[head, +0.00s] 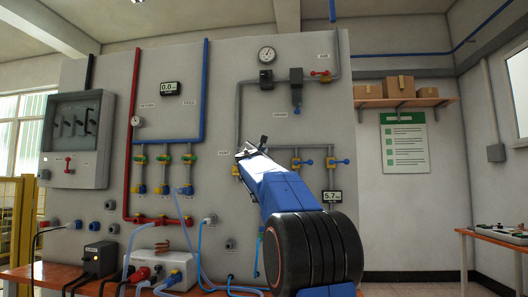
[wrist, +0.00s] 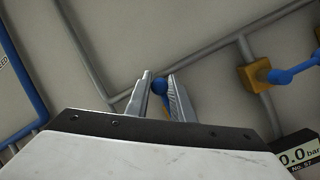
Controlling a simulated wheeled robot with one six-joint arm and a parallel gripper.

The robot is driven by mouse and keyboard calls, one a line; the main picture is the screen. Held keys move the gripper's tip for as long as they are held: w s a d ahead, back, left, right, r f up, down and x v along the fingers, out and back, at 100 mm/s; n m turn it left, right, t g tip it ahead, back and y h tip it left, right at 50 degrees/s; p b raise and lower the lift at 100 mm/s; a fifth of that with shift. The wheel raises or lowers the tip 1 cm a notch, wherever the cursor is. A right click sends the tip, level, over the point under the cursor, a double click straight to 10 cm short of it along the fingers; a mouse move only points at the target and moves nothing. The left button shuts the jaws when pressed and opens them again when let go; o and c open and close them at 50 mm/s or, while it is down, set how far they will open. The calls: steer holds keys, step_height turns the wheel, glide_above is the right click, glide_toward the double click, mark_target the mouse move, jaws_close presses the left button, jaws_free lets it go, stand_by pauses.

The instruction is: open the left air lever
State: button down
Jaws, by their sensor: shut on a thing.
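My gripper (head: 252,149) is at the grey air pipes on the wall panel, in front of the left air valve. In the wrist view its two fingers (wrist: 160,77) are shut on the blue left air lever (wrist: 160,86), whose rounded end shows between them. A little of the valve's yellow body (head: 236,171) shows left of my gripper in the head view. The rest of this valve is hidden behind my arm and gripper. I cannot tell the lever's exact angle.
The neighbouring air valve (wrist: 256,76) has a blue lever (wrist: 292,73) pointing sideways. Another blue-levered valve (head: 335,162) is farther right. A pressure display (head: 332,197) sits below. A grey pipe (wrist: 195,58) runs close to the fingers. Hoses and a bench (head: 30,273) lie below.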

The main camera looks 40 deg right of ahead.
steer(key=shift+w+a+f+n, duration=0.15)
steer(key=shift+w+n, duration=0.1)
steer(key=shift+n, duration=0.25)
steer(key=c, duration=1.6)
jaws_free()
steer(key=shift+a, duration=0.1)
steer(key=shift+s+a, duration=0.15)
steer(key=shift+s, duration=0.05)
steer(key=v, duration=1.7)
steer(key=shift+f, duration=0.15)
